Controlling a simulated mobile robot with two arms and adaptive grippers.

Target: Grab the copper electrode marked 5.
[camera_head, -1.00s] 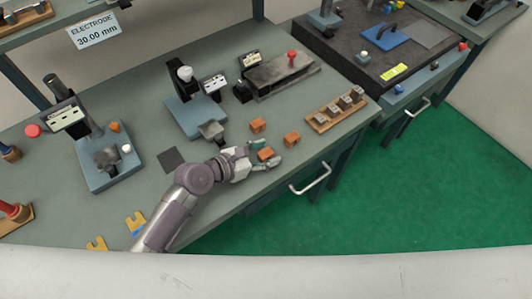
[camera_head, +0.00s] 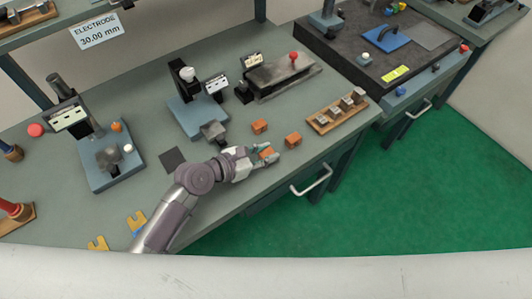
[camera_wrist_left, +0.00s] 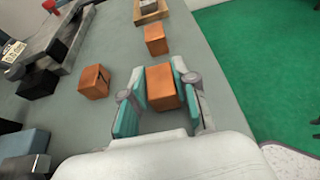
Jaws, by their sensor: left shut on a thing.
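My left gripper (camera_head: 263,155) is shut on an orange-brown copper electrode (camera_head: 267,153) near the front edge of the bench. In the left wrist view this electrode (camera_wrist_left: 162,87) sits between the two teal-padded fingers (camera_wrist_left: 160,98). Two more copper electrodes stand clear of the gripper: one (camera_head: 259,126) behind it, and one (camera_head: 293,139) to its right. They also show in the left wrist view, at the left (camera_wrist_left: 94,82) and farther ahead (camera_wrist_left: 155,39). I cannot read a number on any of the electrodes. My right gripper is not in view.
A wooden rack (camera_head: 322,129) with several grey blocks stands to the right. A blue-based gauge stand (camera_head: 187,115) and a grey vise-like fixture (camera_head: 283,76) stand behind. A dark square pad (camera_head: 172,159) lies left of my gripper. The bench's front edge is close.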

